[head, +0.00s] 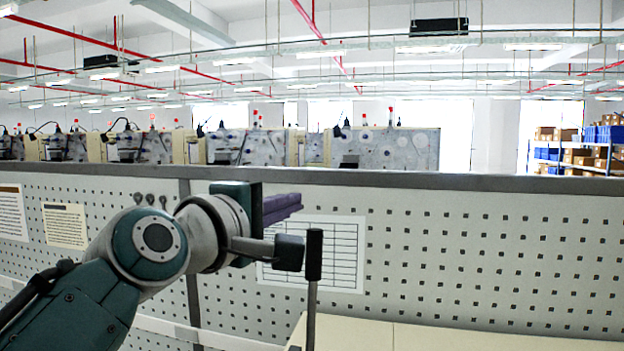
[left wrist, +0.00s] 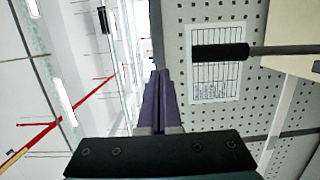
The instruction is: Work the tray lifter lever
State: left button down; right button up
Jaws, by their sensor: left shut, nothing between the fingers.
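The lever is an upright grey rod (head: 311,322) with a black grip (head: 314,254) on top, at the lower middle of the head view. In the left wrist view the black grip (left wrist: 220,52) lies sideways at the upper right, its rod running to the right edge. My left gripper (head: 297,200) has purple fingers, shut with nothing between them. In the head view they show above and slightly left of the grip. In the left wrist view the fingertips (left wrist: 159,76) are left of the grip, with a gap. The lever's base is hidden. My right gripper is not in view.
A pegboard panel (head: 480,255) with a printed chart (head: 340,235) stands behind the lever. A beige surface (head: 440,338) is at the bottom. Machines (head: 380,148) stand beyond the panel, and shelves with boxes (head: 580,155) at the far right.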

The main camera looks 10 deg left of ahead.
pick_arm(q)
jog(key=s+a+r+b, duration=0.1)
jog(key=s+r, duration=0.2)
jog(key=s, duration=0.2)
jog(key=shift+s+a+r, duration=0.15)
jog(key=shift+a, duration=0.15)
